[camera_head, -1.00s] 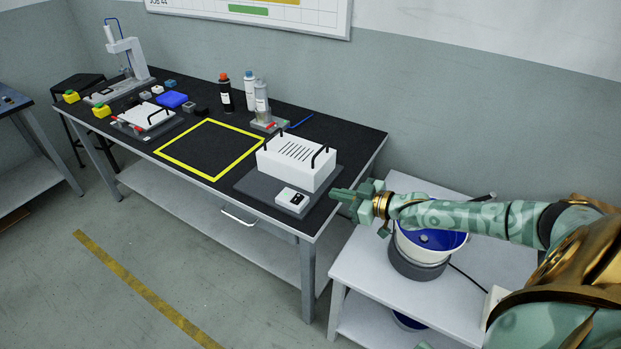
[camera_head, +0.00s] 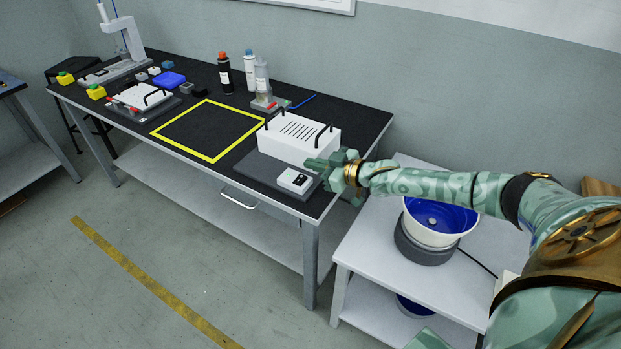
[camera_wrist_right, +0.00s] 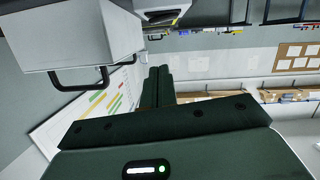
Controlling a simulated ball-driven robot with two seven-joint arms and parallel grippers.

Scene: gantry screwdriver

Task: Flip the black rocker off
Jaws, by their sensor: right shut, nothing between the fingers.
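The black rocker (camera_head: 300,180) sits on top of a small white switch box (camera_head: 290,184) at the front right of the bench. The box stands on a dark grey base plate in front of a white slotted housing (camera_head: 295,139). My right gripper (camera_head: 309,165) is shut and empty, just above and behind the switch box; I cannot tell whether its tips touch anything. Its shut fingers (camera_wrist_right: 158,86) also show in the right wrist view, with the white housing (camera_wrist_right: 70,35) to their upper left. The rocker's tilt is too small to read. My left gripper is out of view.
Black handles (camera_head: 327,136) rise from the housing. A yellow taped square (camera_head: 213,161) encloses clear bench to the left. Bottles (camera_head: 249,72) stand at the back. A side table (camera_head: 365,247) with a blue-lined bowl (camera_head: 437,217) lies below my right arm.

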